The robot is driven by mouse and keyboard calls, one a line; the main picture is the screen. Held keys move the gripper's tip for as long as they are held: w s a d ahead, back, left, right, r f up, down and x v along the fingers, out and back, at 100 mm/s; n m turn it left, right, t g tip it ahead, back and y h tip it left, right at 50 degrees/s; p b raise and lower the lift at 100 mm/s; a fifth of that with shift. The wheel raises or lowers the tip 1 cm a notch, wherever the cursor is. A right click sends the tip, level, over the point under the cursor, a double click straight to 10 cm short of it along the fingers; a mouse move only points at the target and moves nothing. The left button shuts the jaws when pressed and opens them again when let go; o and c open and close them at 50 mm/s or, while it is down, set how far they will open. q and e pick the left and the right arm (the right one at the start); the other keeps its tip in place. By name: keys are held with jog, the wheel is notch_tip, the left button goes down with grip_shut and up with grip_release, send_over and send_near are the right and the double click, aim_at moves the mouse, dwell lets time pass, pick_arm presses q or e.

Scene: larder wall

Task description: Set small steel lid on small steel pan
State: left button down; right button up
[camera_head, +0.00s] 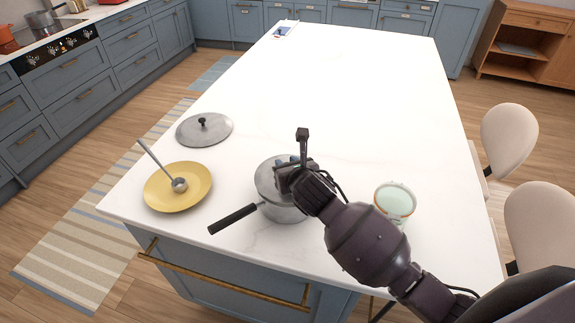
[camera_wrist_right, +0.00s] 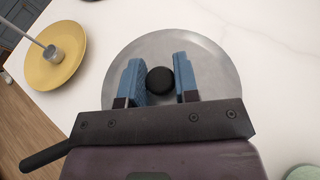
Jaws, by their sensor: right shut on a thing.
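The small steel pan (camera_head: 283,213) stands on the white island near its front edge, its black handle (camera_head: 233,219) pointing to the lower left. The small steel lid (camera_head: 265,178) is over the pan's mouth and looks level; I cannot tell for sure whether its rim touches all round. My right gripper (camera_head: 283,174) is above the lid, shut on its black knob (camera_wrist_right: 160,81), with one blue finger on each side in the wrist view. The gripper and arm hide part of the lid and pan. My left gripper is not in view.
A larger grey lid (camera_head: 204,128) lies on the island (camera_head: 330,90) behind a yellow plate (camera_head: 160,196) with a steel ladle (camera_head: 165,168). A pale green cup (camera_head: 395,202) stands right of the pan, close to my right arm. The island's far half is mostly clear.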

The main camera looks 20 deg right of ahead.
jog(key=shift+f, duration=0.65)
jog(key=o, duration=1)
jog(key=shift+r, duration=0.2)
jog(key=v, duration=1.2)
jog(key=shift+r+b, duration=0.35)
jog(key=shift+r, duration=0.05)
